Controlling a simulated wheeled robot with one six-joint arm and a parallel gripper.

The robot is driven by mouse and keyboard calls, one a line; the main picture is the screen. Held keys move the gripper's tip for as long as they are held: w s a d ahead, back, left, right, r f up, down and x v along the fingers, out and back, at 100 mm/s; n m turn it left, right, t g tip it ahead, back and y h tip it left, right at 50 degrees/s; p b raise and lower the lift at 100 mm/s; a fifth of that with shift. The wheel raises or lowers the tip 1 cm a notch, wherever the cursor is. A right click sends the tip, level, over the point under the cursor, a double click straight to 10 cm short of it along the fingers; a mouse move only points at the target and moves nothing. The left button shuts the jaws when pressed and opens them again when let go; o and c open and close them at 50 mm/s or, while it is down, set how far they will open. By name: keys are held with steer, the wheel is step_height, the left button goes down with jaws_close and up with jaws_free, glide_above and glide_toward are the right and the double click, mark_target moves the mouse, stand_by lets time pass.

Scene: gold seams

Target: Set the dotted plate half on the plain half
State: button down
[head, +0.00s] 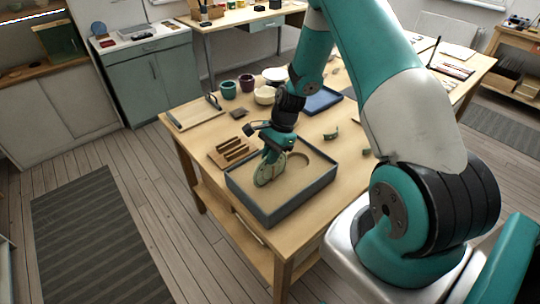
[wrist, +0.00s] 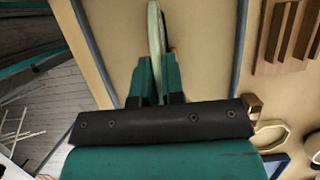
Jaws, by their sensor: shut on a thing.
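A pale green plate half (head: 269,174) is held on edge over the sand-coloured floor of a dark grey tray (head: 287,211). My gripper (head: 272,154) is shut on its upper part. In the wrist view the plate half (wrist: 154,38) shows as a thin upright edge between the fingers of my gripper (wrist: 155,80). Its dots are too small to make out. I cannot tell whether its lower edge touches the tray floor. A rounded tan outline shows in the tray just right of the held piece; I cannot tell whether it is a hollow or the plain half.
A slotted wooden rack (head: 232,152) stands left of the tray. A small green curved piece (head: 331,133) lies on the table behind it. Cups (head: 229,90), a cream bowl (head: 265,95) and a blue tray (head: 322,100) stand farther back. A wooden board (head: 193,112) lies at the far left.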

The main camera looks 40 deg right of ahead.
steer(key=c, duration=0.7)
jaws_free()
steer(key=shift+o, duration=0.2)
steer(key=shift+r+p, duration=2.6)
steer(key=shift+r, duration=0.45)
